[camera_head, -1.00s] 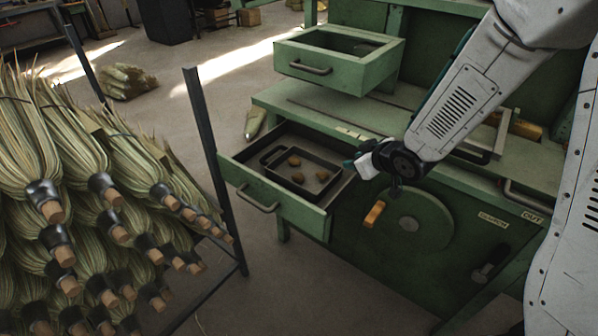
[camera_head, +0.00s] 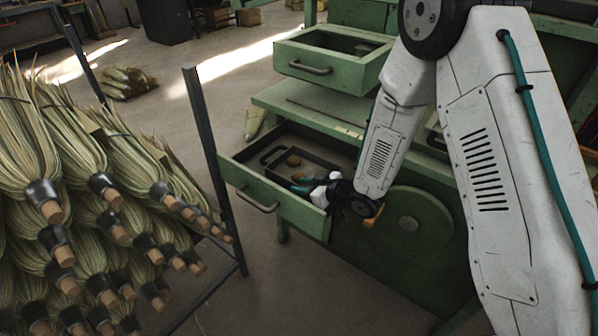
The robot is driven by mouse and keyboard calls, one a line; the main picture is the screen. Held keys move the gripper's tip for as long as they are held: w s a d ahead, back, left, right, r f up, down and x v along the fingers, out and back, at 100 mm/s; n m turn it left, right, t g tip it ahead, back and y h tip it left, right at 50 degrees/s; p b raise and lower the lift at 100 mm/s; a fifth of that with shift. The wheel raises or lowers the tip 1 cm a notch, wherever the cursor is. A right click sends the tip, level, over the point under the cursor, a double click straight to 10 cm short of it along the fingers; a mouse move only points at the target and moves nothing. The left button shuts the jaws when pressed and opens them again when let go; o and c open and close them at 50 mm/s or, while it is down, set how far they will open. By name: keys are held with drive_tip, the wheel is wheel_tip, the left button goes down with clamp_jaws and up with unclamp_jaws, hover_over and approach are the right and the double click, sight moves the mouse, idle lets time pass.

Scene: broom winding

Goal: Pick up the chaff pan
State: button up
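The chaff pan (camera_head: 272,172) is a dark, shallow rectangular pan with a loop handle at its left end. It sits inside the open lower green drawer (camera_head: 233,178). A brown lump (camera_head: 293,160) shows in it. My gripper (camera_head: 297,185), white with teal fingertips, is over the right front part of the drawer, at the near side of the pan. It points left and hides part of the pan and its contents. I cannot tell whether it touches the pan, or whether its fingers are open or shut.
An open upper green drawer (camera_head: 325,66) juts out above and behind the pan. A dark metal post (camera_head: 209,145) of the broom rack stands just left of the lower drawer. Brooms (camera_head: 100,215) fill the left side. An orange handle (camera_head: 372,218) sticks out below my wrist.

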drive_tip(key=shift+w+a+f, duration=0.15)
drive_tip(key=shift+w+a, duration=0.1)
drive_tip(key=shift+a, duration=0.1)
clamp_jaws()
